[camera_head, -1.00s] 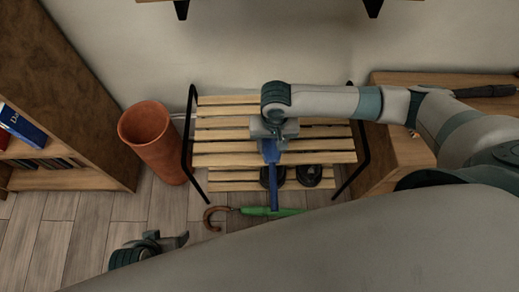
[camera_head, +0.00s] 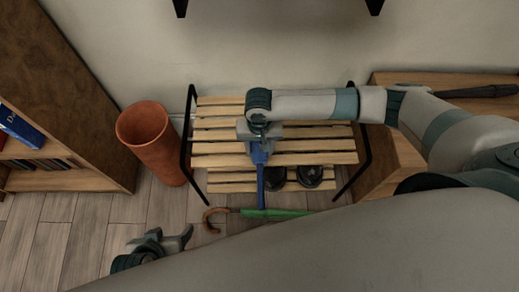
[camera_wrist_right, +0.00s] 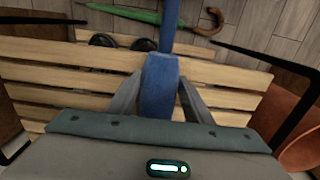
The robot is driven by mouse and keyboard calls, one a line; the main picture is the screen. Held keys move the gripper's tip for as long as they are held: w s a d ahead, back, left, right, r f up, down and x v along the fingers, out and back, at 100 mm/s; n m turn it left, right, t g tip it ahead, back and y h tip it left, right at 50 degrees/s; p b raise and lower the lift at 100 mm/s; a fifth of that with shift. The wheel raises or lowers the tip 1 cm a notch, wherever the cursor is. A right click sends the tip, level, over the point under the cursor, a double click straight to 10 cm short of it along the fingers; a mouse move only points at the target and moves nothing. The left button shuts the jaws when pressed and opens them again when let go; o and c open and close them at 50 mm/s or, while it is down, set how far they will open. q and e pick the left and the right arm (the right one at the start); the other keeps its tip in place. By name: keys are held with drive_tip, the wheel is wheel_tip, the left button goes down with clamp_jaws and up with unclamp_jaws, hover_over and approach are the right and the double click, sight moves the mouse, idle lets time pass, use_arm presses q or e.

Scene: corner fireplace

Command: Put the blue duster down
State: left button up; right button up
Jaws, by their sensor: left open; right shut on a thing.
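The blue duster (camera_head: 261,187) is held in my right gripper (camera_head: 259,142), over the slatted wooden rack (camera_head: 220,148). Its thin part hangs past the rack's front edge toward the floor. In the right wrist view the duster (camera_wrist_right: 160,85) sits between the two fingers of my right gripper (camera_wrist_right: 160,95), which is shut on it. I cannot tell whether the duster touches the slats. My left gripper (camera_head: 180,240) is open and empty, low at the left above the floor.
A green umbrella (camera_head: 275,213) with a curved wooden handle lies in front of the rack. Dark shoes (camera_head: 310,175) are on the lower shelf. A terracotta pot (camera_head: 155,145) stands left of the rack, beside a bookcase (camera_head: 60,80). A wooden bench (camera_head: 400,160) is at the right.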

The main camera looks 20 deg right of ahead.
drive_tip(key=shift+f, duration=0.55)
use_arm(q)
drive_tip(key=shift+w+d+r, duration=0.1)
drive_tip(key=shift+d+r, duration=0.1)
drive_tip(key=shift+d, duration=0.1)
drive_tip(key=shift+s+a+f, duration=0.15)
drive_tip(key=shift+s+f, duration=0.05)
drive_tip(key=shift+f, duration=0.05)
use_arm(e)
drive_tip(key=o, duration=1.2)
drive_tip(key=shift+f, duration=0.1)
drive_tip(key=shift+r, duration=0.65)
wheel_tip(320, 180, up, 10)
drive_tip(key=shift+r+p, duration=0.1)
drive_tip(key=shift+p, duration=1.05)
use_arm(q)
drive_tip(key=s+a, duration=0.1)
drive_tip(key=a+g+y, duration=0.1)
drive_tip(key=a, duration=0.1)
drive_tip(key=shift+s+r+g, duration=0.1)
drive_tip(key=shift+s+g, duration=0.2)
drive_tip(key=shift+s, duration=0.1)
use_arm(e)
drive_tip(key=shift+r, duration=0.4)
